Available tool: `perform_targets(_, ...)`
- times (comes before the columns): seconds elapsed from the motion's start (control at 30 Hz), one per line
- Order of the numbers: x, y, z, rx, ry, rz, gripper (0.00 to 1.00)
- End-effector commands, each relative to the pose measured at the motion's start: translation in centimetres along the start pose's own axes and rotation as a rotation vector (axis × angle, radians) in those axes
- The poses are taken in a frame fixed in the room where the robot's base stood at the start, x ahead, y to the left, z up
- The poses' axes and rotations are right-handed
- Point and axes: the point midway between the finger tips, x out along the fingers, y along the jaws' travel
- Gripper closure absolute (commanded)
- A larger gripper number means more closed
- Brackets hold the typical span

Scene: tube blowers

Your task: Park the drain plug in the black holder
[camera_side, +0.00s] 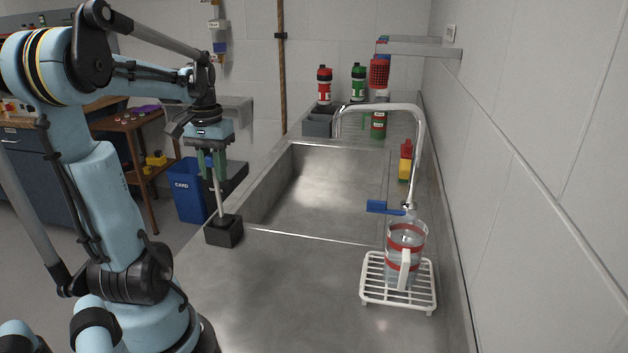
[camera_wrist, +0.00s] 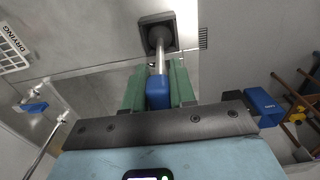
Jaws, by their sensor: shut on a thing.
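The drain plug is a pale rod (camera_side: 217,195) with a blue grip (camera_wrist: 158,93) at its upper end. My gripper (camera_side: 212,172) has green fingers and is shut on this blue grip; it also shows in the wrist view (camera_wrist: 159,82). The black holder (camera_side: 224,235) is a small dark block on the counter, at the left front corner of the sink, below my gripper. In the wrist view the rod reaches the dark square top of the holder (camera_wrist: 147,24). The rod leans slightly in the side view. Its lower end is hidden, so I cannot tell how deep it sits.
A pitcher (camera_side: 403,262) stands on a white drying rack (camera_side: 372,297) at right. Bottles (camera_side: 324,87) stand at the back.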

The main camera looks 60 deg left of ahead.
Motion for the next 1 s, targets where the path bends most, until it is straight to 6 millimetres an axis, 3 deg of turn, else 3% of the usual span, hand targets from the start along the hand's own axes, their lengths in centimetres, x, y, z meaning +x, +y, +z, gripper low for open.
perform_targets(0.43,0.61,0.03,-0.01,0.0,0.0,0.0,1.0)
perform_targets(0.47,0.64,0.03,-0.01,0.0,0.0,0.0,0.73)
perform_targets(0.6,0.61,0.03,-0.01,0.0,0.0,0.0,0.52)
perform_targets(1.0,0.2,0.03,0.01,0.0,0.0,0.0,0.49)
